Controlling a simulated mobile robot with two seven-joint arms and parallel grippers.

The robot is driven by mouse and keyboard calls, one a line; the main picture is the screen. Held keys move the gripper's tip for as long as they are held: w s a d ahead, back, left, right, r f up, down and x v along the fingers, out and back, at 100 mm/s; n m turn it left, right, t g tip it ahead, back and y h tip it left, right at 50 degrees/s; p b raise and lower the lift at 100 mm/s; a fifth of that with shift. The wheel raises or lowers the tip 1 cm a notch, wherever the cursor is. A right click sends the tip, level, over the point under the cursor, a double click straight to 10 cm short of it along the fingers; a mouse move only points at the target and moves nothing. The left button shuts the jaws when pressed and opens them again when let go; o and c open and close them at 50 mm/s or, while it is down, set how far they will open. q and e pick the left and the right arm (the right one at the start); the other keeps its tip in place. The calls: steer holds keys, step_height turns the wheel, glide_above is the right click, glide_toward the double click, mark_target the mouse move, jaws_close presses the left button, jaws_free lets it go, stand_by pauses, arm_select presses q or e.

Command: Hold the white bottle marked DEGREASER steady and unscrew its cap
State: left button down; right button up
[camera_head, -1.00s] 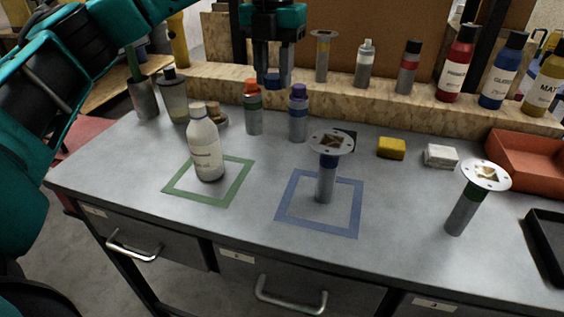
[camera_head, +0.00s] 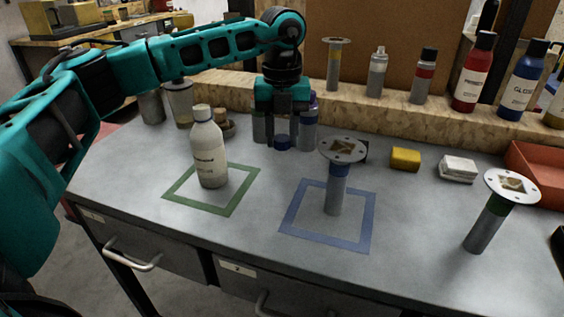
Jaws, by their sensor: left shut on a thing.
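A white bottle (camera_head: 209,160) stands upright inside the green square outline (camera_head: 240,195) at the left of the bench. Its label is too small to read. A pale cap (camera_head: 201,112) sits on its top. My left gripper (camera_head: 283,141) is to the right of the bottle and apart from it, pointing down near the back of the bench. My right gripper is not in view.
A flanged post (camera_head: 337,190) stands in the blue square outline (camera_head: 370,220); another (camera_head: 487,225) stands to the right. Two bottles behind my left gripper are partly hidden. A yellow block (camera_head: 405,159), white block (camera_head: 458,168) and red tray (camera_head: 530,165) lie right. A wooden ledge (camera_head: 400,118) runs along the back.

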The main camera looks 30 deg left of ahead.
mark_target(282, 172)
arm_select(q)
steer(key=shift+f+b, duration=0.45)
steer(key=shift+f, duration=2.6)
steer(key=shift+f, duration=0.15)
steer(key=c, duration=0.8)
jaws_free()
steer(key=shift+o, duration=0.2)
step_height(282, 172, up, 12)
steer(key=shift+r+p, duration=0.15)
steer(key=shift+p, duration=0.85)
steer(key=shift+s, duration=0.1)
